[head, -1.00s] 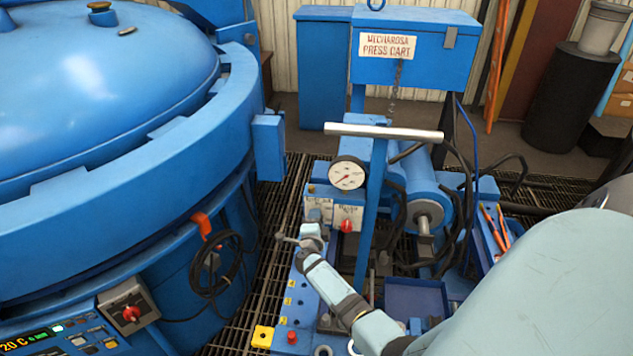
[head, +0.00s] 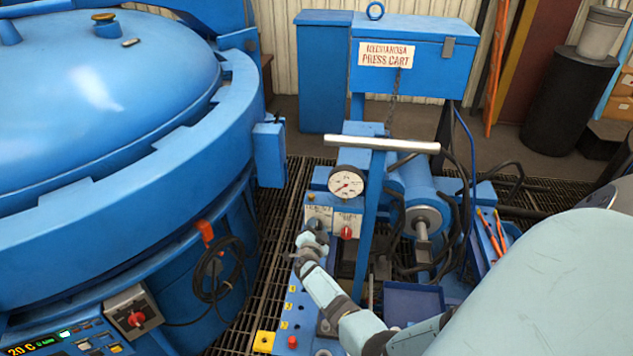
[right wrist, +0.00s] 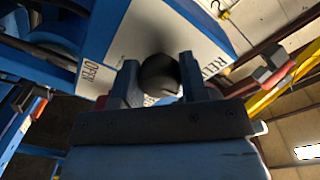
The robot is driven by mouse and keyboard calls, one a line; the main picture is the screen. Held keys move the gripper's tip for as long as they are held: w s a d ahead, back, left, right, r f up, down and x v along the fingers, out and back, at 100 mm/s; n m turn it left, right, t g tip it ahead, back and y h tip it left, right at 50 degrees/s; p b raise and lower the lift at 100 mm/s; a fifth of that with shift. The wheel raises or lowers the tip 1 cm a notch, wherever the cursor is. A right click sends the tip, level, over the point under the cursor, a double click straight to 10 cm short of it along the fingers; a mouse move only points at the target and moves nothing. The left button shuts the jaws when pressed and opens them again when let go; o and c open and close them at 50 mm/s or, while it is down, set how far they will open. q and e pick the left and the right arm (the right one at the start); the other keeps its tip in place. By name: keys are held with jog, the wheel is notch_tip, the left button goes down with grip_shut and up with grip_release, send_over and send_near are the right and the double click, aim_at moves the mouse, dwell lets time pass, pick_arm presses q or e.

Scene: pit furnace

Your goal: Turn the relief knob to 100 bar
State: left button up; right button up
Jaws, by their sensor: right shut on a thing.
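My right gripper (head: 313,236) is at the front of the press cart's valve panel, just below the left white label (head: 319,213). In the right wrist view its two fingers (right wrist: 160,82) are closed on a dark round knob (right wrist: 158,75), beside a label starting "RELI". The fingers hide part of this relief knob, and no pointer or scale on it is readable. A red valve knob (head: 346,232) sits to the right, apart from the gripper. The round white gauge (head: 347,182) above has a red needle, but its numbers are too small to read. My left gripper is out of view.
The metal bar handle (head: 382,144) and its blue upright (head: 369,220) stand right of the panel. A blue cylinder (head: 421,190) and black hoses lie behind. The large furnace (head: 120,200) fills the left, with open floor grating (head: 275,235) between.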

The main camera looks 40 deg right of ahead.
dwell(0.3)
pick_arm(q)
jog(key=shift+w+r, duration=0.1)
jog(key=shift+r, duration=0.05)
pick_arm(e)
jog(key=o, duration=0.9)
